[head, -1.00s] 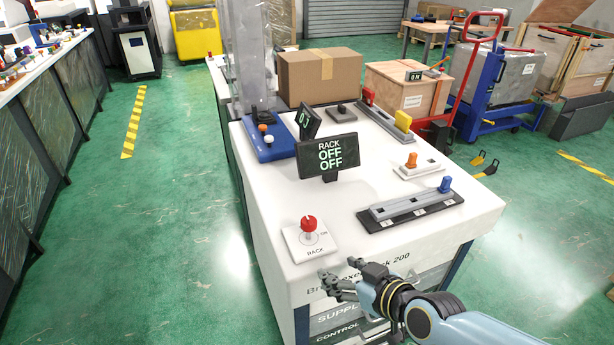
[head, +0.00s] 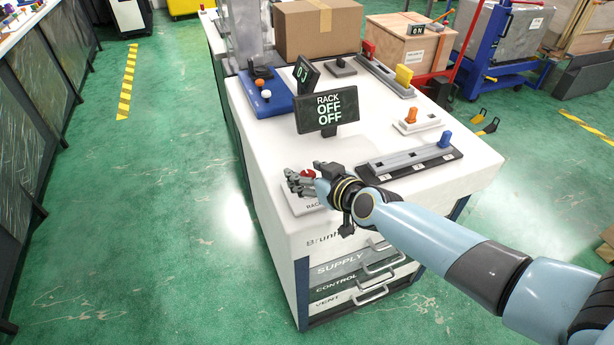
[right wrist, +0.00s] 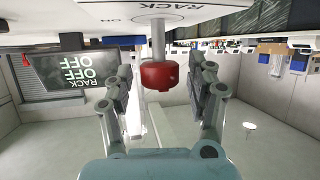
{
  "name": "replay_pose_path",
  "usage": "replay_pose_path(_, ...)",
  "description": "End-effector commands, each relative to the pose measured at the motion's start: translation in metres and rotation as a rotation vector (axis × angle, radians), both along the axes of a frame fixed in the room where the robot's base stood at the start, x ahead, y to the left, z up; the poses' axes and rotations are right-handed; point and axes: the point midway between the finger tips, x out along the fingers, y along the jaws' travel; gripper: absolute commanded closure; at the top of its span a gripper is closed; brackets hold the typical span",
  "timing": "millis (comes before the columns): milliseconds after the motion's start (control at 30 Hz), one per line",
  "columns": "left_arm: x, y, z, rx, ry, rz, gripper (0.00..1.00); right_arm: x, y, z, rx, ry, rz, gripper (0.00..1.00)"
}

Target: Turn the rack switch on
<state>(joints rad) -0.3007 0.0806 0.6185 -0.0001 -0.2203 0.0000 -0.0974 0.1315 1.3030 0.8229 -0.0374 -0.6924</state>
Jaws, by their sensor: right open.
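The rack switch has a red knob on a thin stem over a white base plate (head: 300,204) marked RACK. In the right wrist view the red knob (right wrist: 164,76) hangs between the fingers of my right gripper (right wrist: 160,95), which are open on either side of it and apart from it. In the head view my right gripper (head: 304,183) is over the plate and hides most of the knob (head: 309,173). The black rack display (head: 329,113) reads RACK OFF OFF; it also shows in the right wrist view (right wrist: 80,73). My left gripper is not in view.
Right of the switch is a grey slider with a blue handle (head: 445,139). Behind it is a small plate with an orange knob (head: 411,115). A blue joystick box (head: 265,97) and a cardboard box (head: 318,30) stand farther back. Labelled drawers (head: 350,265) are below.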

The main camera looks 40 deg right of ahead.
Motion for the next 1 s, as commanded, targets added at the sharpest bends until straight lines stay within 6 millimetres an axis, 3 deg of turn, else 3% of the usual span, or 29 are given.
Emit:
replay_pose_path(267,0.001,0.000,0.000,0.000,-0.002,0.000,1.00,0.002,0.000,0.000,0.000,0.000,0.000,0.43)
replay_pose_path(700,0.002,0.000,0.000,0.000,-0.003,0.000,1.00,0.001,0.000,0.000,0.000,0.000,0.000,1.00)
replay_pose_path(1000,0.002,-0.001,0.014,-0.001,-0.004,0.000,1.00,0.002,-0.001,0.002,0.000,0.003,-0.034,1.00)
